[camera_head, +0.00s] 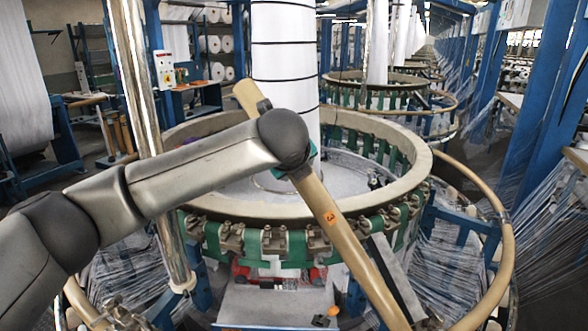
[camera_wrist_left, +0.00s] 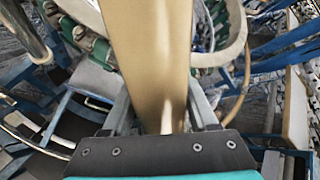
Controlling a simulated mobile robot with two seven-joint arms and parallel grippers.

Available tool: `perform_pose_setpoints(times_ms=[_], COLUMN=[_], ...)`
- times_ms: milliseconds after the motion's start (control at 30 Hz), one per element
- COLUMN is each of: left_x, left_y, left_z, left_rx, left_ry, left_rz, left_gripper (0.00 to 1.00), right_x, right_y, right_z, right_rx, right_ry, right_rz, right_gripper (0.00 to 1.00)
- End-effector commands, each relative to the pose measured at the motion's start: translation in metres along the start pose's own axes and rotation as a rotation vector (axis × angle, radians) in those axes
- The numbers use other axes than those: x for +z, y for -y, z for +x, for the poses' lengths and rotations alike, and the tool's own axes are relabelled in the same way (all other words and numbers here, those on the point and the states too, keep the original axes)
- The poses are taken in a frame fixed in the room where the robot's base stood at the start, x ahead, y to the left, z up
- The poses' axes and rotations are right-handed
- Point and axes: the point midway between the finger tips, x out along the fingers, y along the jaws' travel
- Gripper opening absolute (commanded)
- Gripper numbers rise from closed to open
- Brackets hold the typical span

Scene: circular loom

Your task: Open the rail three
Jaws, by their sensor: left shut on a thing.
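Rail three is a tan curved bar (camera_head: 345,233) with an orange mark reading 3. It slants across the head view from its raised end near the white fabric column down to the bottom edge, in front of the loom ring. My left gripper (camera_head: 299,171) is shut on it near the upper part, mostly hidden behind my own wrist. In the left wrist view the rail (camera_wrist_left: 150,50) runs between the two grey fingers of the left gripper (camera_wrist_left: 160,112). The lower end of the rail is hard to make out. My right gripper is not in view.
The round loom ring (camera_head: 200,205) with green straps stands behind the rail. A tan guard rail (camera_head: 503,240) curves along its right side. A shiny metal post (camera_head: 140,110) rises at left. Blue frames and white threads (camera_head: 550,220) fill the right.

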Motion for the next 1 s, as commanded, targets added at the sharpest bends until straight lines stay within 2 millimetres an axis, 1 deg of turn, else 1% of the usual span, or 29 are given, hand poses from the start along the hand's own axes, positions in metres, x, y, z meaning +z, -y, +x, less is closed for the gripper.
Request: perform_pose_setpoints(times_ms=[133,167,400,667,767,867,967,1000], left_x=[-0.001,-0.001,0.000,0.000,0.000,0.000,-0.001,0.000], left_y=[-0.001,-0.001,-0.002,-0.001,-0.001,-0.001,-0.001,0.000], left_z=[0.001,0.001,0.001,0.000,-0.004,-0.013,-0.026,-0.034], left_rx=[0.002,0.002,0.002,0.002,0.000,-0.001,-0.003,-0.004], left_ry=[-0.001,-0.001,-0.001,0.000,0.000,0.000,0.001,0.001], left_rz=[-0.002,-0.002,-0.002,-0.002,-0.002,-0.002,0.001,0.000], left_gripper=[0.00,0.62,0.89,0.89,0.89,0.89,0.89,0.89], right_x=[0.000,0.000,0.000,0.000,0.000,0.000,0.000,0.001], right_y=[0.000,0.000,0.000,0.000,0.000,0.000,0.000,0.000], right_z=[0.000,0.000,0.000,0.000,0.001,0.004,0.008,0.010], right_rx=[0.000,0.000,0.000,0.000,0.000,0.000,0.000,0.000], right_ry=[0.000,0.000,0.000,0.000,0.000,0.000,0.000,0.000], right_rz=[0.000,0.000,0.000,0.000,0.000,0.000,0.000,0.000], right_gripper=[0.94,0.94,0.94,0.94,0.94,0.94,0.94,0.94])
